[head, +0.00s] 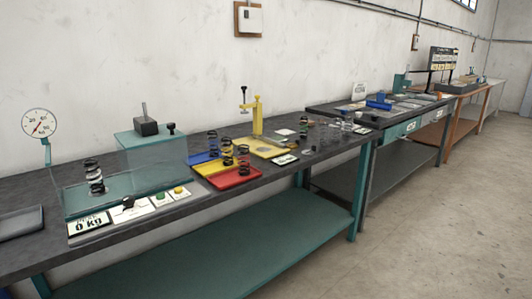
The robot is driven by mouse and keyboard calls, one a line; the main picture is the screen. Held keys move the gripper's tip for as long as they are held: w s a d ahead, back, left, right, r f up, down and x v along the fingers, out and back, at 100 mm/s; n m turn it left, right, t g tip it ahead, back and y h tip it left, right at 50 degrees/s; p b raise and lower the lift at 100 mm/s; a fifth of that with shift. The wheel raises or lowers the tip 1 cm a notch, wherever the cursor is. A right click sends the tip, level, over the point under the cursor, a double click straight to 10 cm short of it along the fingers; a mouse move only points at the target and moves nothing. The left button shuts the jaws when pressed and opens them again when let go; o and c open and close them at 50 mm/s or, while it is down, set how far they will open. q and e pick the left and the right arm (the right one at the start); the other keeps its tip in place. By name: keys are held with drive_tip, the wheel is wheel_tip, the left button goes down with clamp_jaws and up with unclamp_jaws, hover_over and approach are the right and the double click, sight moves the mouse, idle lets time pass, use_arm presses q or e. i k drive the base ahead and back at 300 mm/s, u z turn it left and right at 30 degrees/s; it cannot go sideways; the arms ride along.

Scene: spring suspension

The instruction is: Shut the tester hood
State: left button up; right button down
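The spring tester (108,188) stands on the left end of the dark workbench. A black coil spring (94,177) stands upright on its base. A clear, teal-tinted hood (155,152) stands toward the right part of the tester, away from the spring; its exact edges are hard to make out. A black block with an upright rod (147,122) shows at the hood's top, with a small black knob (171,128) near it. A display (88,223) reading 0 kg and a panel with yellow and green buttons (169,196) are at the front. Neither of my grippers is in view.
A round dial gauge (40,124) rises behind the tester. Blue, red (236,177) and yellow (268,147) trays with several springs lie to the right, with a yellow press (257,115) behind. A dark tray (20,222) is at far left. The floor (420,235) in front is clear.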

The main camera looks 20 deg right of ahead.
sight(145, 133)
drive_tip(key=u, duration=0.9)
drive_tip(key=i, duration=0.9)
